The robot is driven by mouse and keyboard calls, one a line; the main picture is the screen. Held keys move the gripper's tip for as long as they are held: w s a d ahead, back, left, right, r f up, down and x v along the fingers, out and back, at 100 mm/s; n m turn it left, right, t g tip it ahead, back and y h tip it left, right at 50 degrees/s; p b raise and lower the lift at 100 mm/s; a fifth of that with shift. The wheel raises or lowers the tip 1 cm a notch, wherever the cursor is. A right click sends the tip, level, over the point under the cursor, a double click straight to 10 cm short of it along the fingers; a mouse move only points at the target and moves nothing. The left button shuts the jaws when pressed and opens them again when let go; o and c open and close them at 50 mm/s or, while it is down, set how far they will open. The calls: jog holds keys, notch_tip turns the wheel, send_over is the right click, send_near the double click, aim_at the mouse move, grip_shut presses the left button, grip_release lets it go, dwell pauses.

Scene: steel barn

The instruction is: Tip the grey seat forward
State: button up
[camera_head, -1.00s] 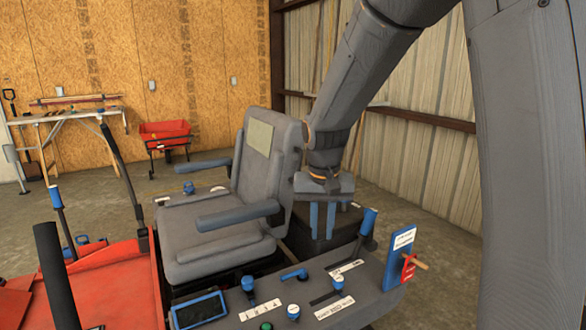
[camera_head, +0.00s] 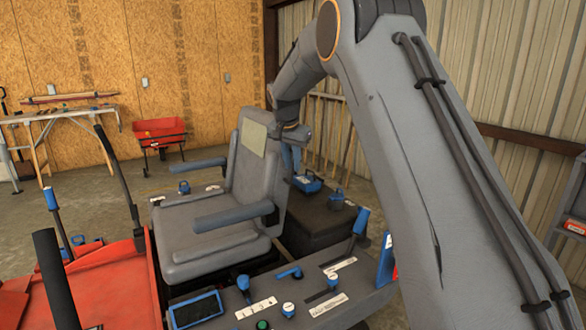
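The grey seat (camera_head: 247,185) stands upright in the middle of the view, with its cushion level and its backrest raised. It has two blue-grey armrests and a pale patch on the backrest. My gripper (camera_head: 289,158) is behind the upper right side of the backrest, with blue fingers pointing down. The backrest and my wrist hide part of the fingers, so their opening and any contact with the seat cannot be made out.
A control console (camera_head: 290,295) with knobs and levers lies in front of the seat. A dark box (camera_head: 322,215) with blue-capped parts is behind it. Red bodywork (camera_head: 115,290) is at left. A red cart (camera_head: 160,132) and workbench (camera_head: 70,113) stand farther back.

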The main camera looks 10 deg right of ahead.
aim_at(293, 168)
jog(key=shift+x, duration=1.7)
grip_shut()
